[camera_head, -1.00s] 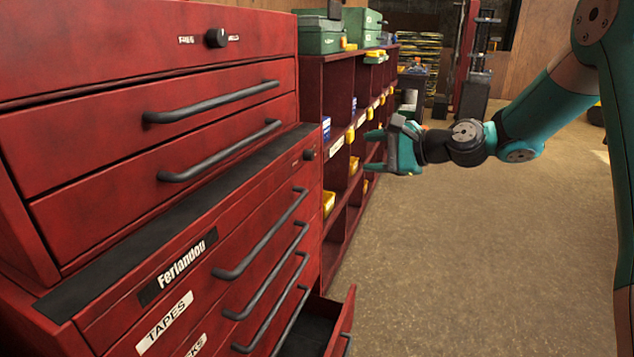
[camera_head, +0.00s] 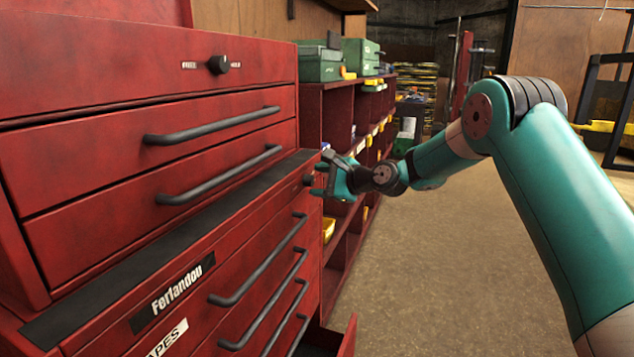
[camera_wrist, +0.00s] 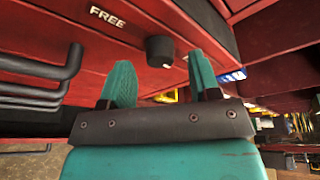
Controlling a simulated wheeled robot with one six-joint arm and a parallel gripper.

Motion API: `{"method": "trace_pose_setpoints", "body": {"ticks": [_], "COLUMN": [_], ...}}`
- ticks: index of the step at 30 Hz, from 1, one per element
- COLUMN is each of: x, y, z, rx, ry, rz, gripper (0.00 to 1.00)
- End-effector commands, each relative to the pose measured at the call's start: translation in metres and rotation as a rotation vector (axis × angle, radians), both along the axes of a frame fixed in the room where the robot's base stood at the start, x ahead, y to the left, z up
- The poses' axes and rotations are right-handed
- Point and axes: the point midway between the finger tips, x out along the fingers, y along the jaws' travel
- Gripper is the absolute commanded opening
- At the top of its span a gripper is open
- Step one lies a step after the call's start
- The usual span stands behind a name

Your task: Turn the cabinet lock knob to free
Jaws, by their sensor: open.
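The red cabinet (camera_head: 60,165) fills the left of the head view. A black lock knob (camera_head: 309,179) sits at the right end of its lower section, and a second black knob (camera_head: 218,64) sits on the upper panel with small labels beside it. My gripper (camera_head: 325,178) is open and empty, right by the lower knob. In the wrist view, a black knob (camera_wrist: 159,50) shows beyond and between the two teal fingers of my gripper (camera_wrist: 163,78). A white "FREE" label (camera_wrist: 107,17) is to its left. The fingers look apart from the knob. Its pointer direction is unclear.
Dark bar handles (camera_head: 215,128) stick out from the drawers. A lower drawer (camera_head: 335,340) stands open at the bottom. A red shelf unit (camera_head: 340,100) with bins stands behind my gripper. The floor (camera_head: 440,250) to the right is clear.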

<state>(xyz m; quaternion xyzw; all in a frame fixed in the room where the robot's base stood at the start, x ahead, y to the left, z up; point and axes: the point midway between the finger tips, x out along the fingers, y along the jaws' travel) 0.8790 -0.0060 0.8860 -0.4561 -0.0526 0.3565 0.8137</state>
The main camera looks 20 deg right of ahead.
Motion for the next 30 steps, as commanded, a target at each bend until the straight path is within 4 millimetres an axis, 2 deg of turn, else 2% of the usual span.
{"method": "trace_pose_setpoints", "body": {"ticks": [5, 13, 14, 18, 20, 30], "x": [0.0091, 0.0102, 0.0101, 0.01, 0.0099, 0.0094], "y": [0.0079, 0.0086, 0.0085, 0.0083, 0.0083, 0.0085], "z": [-0.0032, -0.0031, -0.0032, -0.0032, -0.0032, -0.005], "rx": [0.0, 0.0, 0.0, -0.001, 0.0, -0.023], "ry": [0.0, 0.0, 0.0, 0.0, 0.0, -0.03], "rz": [0.0, 0.0, 0.0, -0.001, 0.0, 0.0], "gripper": [0.57, 0.57, 0.52, 0.2, 0.07, 0.07]}}
